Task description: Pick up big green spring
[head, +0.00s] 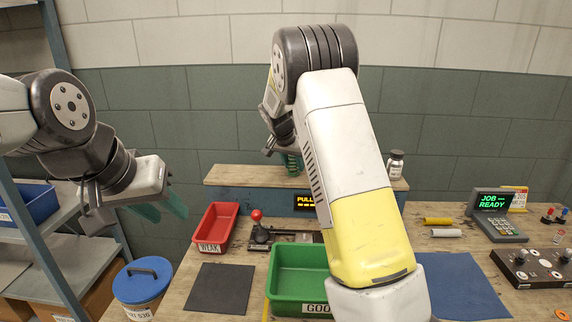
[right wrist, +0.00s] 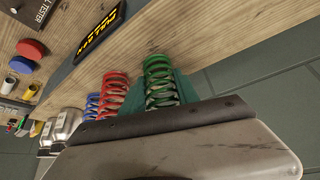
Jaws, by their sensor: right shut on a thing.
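The big green spring (right wrist: 160,82) stands upright between the teal fingers of my right gripper (right wrist: 158,88) in the right wrist view. The fingers are shut on it. In the head view the green spring (head: 293,164) shows at the raised wooden shelf (head: 240,175), below my right gripper (head: 285,152). I cannot tell whether its end touches the shelf. My left gripper (head: 160,208) hangs empty at the left, its teal fingers apart.
A red spring (right wrist: 113,90) and a blue spring (right wrist: 91,106) stand beside the green one; my right arm hides them in the head view. A red WEAK bin (head: 214,228), a green GOOD bin (head: 285,283) and a blue lidded bucket (head: 142,285) are nearer.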

